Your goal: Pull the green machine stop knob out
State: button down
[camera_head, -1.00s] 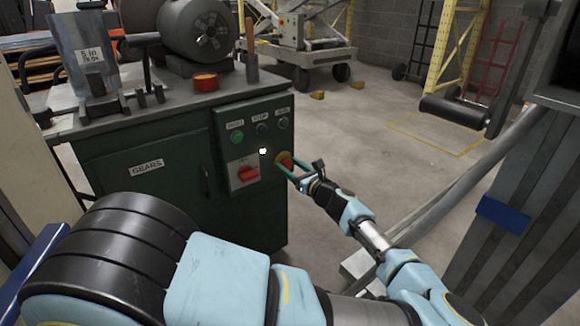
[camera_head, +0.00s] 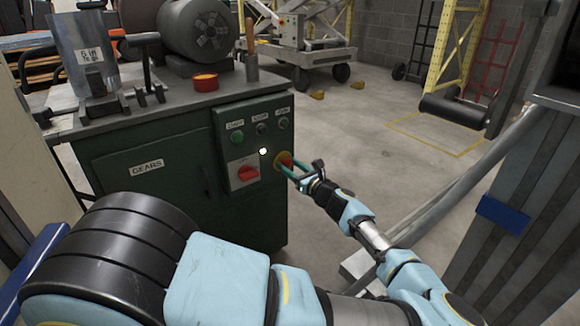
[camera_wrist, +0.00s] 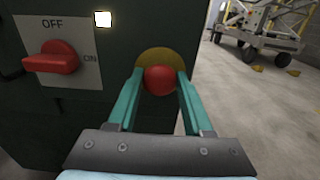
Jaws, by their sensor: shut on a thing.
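The stop knob is a round red button (camera_wrist: 160,79) on a yellow round plate (camera_wrist: 161,58), set in the front of the dark green machine (camera_head: 150,205). The head view shows the knob (camera_head: 287,160) at the right end of the control panel. My gripper (camera_wrist: 161,82) has its two teal fingers on either side of the red knob, shut on it. The fingertips reach up to the yellow plate. The lower part of the knob shows between the fingers in the wrist view.
A red OFF/ON switch (camera_wrist: 52,58) and a lit white lamp (camera_wrist: 103,19) sit left of the knob. Small push buttons (camera_head: 262,129) are above. A red tin (camera_head: 205,82) stands on the machine top.

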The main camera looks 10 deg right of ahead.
jog(key=shift+s+d+p, duration=0.35)
jog(key=shift+s, duration=0.25)
jog(key=shift+c, duration=1.6)
grip_release()
jog(key=shift+s, duration=0.1)
jog(key=v, duration=1)
jog(key=shift+s+d, duration=0.2)
jog(key=shift+s, duration=0.1)
